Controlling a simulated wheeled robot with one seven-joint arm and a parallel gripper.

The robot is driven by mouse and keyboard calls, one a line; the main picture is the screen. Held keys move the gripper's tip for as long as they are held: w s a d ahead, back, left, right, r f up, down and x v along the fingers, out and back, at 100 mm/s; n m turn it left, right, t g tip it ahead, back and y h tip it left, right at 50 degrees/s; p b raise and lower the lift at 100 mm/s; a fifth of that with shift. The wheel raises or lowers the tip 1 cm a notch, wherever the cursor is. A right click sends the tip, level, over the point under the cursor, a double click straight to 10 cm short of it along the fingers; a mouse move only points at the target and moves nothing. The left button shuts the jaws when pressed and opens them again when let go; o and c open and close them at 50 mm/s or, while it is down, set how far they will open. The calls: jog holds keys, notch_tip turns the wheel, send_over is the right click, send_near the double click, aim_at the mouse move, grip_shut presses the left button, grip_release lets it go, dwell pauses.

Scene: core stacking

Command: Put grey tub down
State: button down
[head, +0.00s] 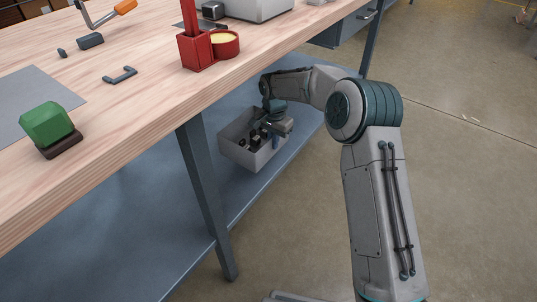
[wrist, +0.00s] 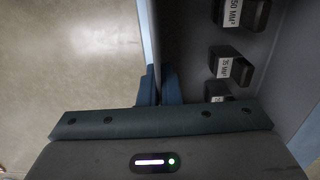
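The grey tub (head: 236,152) is an open box at the lower shelf, under the workbench; I cannot tell whether it rests on the shelf or hangs just above it. It holds several dark pieces, and in the wrist view black pieces with white labels (wrist: 228,68) show inside it. My gripper (wrist: 159,88) has its two blue fingers close together, one on each side of the tub's near wall, and is shut on that wall. In the head view my gripper (head: 272,130) is at the tub's right side, its fingertips mostly hidden.
The blue lower shelf (head: 150,240) has free room left of the tub, beyond a bench leg (head: 205,190). The wooden bench top (head: 120,110) overhangs it, with a green block (head: 46,122), a red holder (head: 194,52) and a red cup (head: 225,50). The floor (head: 460,130) is clear.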

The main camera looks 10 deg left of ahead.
jog(key=shift+a+f, duration=0.3)
jog(key=shift+a, duration=0.35)
jog(key=shift+f, duration=0.15)
jog(key=shift+f+b, duration=1.4)
jog(key=shift+f, duration=0.5)
jog(key=shift+r, duration=0.1)
jog(key=c, duration=2.1)
grip_release()
jog(key=shift+f, duration=0.25)
jog(key=o, duration=0.5)
jog(key=shift+c, duration=0.2)
jog(key=shift+r, duration=0.15)
